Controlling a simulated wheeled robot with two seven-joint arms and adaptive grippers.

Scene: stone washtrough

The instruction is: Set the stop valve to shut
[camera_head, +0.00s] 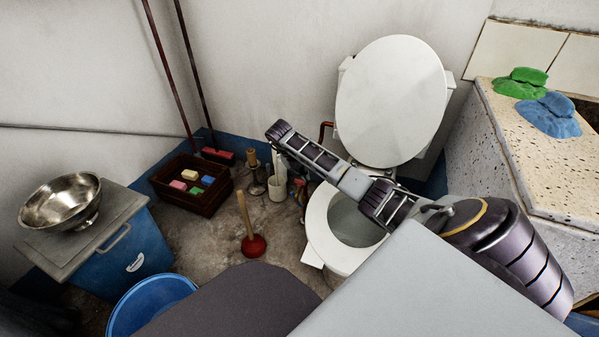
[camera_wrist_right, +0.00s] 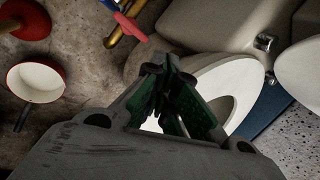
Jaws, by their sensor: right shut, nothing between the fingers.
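The stop valve shows at the top of the right wrist view as a brass pipe (camera_wrist_right: 128,28) with a red lever (camera_wrist_right: 131,25) and a blue part beside it. My right gripper (camera_head: 279,132) reaches in from the right above the toilet. In the right wrist view its fingers (camera_wrist_right: 167,75) are shut and empty, apart from the valve. I cannot tell the lever's exact setting. My left gripper is not in view.
The toilet (camera_head: 390,105) has its lid raised. A plunger (camera_head: 252,243), a white mug-like pot (camera_head: 277,188) and a brown crate (camera_head: 190,200) stand on the floor to the left. A speckled stone trough (camera_head: 530,170) is at right. A blue basin (camera_head: 125,310) is at front left.

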